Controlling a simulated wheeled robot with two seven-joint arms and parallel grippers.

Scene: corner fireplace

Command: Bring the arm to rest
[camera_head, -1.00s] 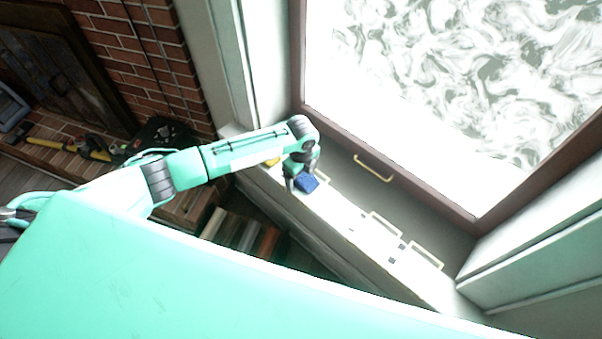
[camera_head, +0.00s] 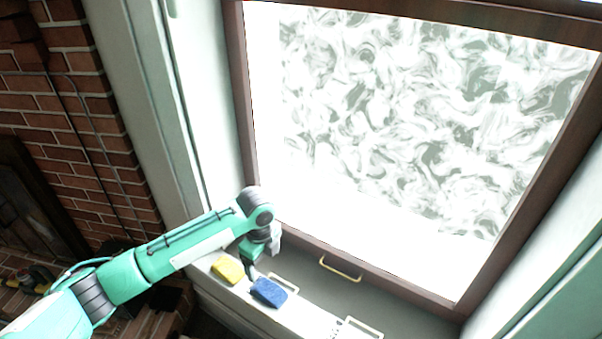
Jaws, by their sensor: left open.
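My left arm comes in from the lower left over the window sill. My left gripper (camera_head: 254,271) hangs at its end, pointing down, just above and beside a blue sponge-like block (camera_head: 268,292). The jaws are open, though the fingertips are small and partly hidden by the wrist. I cannot tell whether they touch the blue block. A yellow block (camera_head: 228,269) lies on the sill to the left of the gripper. My right gripper is out of view.
The white sill (camera_head: 304,314) runs along a brown-framed window (camera_head: 410,130) with smeared glass. A pale handle (camera_head: 340,270) is on the lower frame, and pale loops (camera_head: 362,328) lie on the sill. A brick wall (camera_head: 75,150) stands at the left.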

